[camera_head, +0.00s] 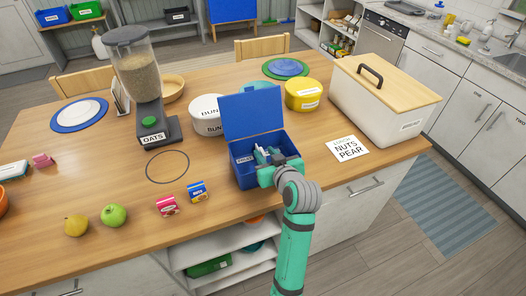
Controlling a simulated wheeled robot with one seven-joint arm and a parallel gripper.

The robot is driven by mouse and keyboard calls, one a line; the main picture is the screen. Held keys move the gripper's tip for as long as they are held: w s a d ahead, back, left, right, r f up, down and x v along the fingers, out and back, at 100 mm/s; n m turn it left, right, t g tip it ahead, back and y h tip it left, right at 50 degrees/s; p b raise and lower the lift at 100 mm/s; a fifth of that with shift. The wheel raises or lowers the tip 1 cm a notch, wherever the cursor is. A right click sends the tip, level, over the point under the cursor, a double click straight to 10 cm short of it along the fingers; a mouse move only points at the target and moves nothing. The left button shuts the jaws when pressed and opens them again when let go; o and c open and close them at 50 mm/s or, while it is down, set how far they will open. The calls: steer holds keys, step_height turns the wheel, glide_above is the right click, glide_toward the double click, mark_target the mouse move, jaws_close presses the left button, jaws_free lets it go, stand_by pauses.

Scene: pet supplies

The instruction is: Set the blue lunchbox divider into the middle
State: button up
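The blue lunchbox (243,176) stands near the front edge of the wooden table with its lid (252,113) raised at the back. My teal gripper (265,158) reaches over the box's front right side, with its fingers at or inside the box opening. The gripper and wrist cover much of the interior. I cannot make out a separate blue divider, and cannot tell whether the fingers hold anything.
A bread bin (385,105) and a NUTS PEAR card (347,148) are to the right. An oats dispenser (145,80) and round tins (207,114) stand behind.

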steer(key=v, duration=0.8)
